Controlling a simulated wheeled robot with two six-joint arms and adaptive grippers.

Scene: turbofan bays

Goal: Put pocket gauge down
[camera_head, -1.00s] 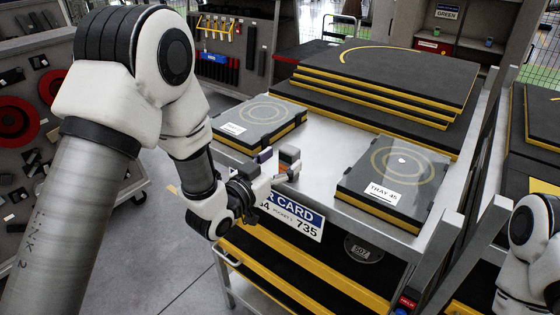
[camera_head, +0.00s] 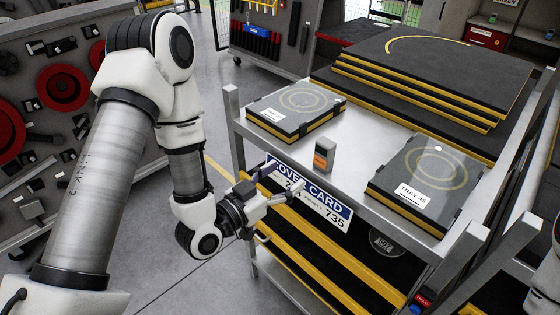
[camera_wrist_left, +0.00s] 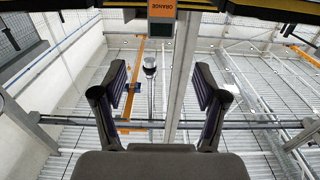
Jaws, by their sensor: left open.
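The pocket gauge (camera_head: 324,154), a small grey block with an orange face, stands upright on the cart's metal top (camera_head: 350,122) near its front edge, between two dark trays. My left gripper (camera_head: 293,190) is open and empty in front of the cover card (camera_head: 322,205), lower than the gauge and apart from it. In the left wrist view its two fingers (camera_wrist_left: 160,95) are spread with nothing between them. My right gripper is out of view.
The left tray (camera_head: 294,120) and TRAY 45 (camera_head: 408,203) flank the clear strip of cart top. Stacked dark mats with yellow edges (camera_head: 413,87) lie behind. A metal cart post (camera_head: 234,130) stands at the left corner.

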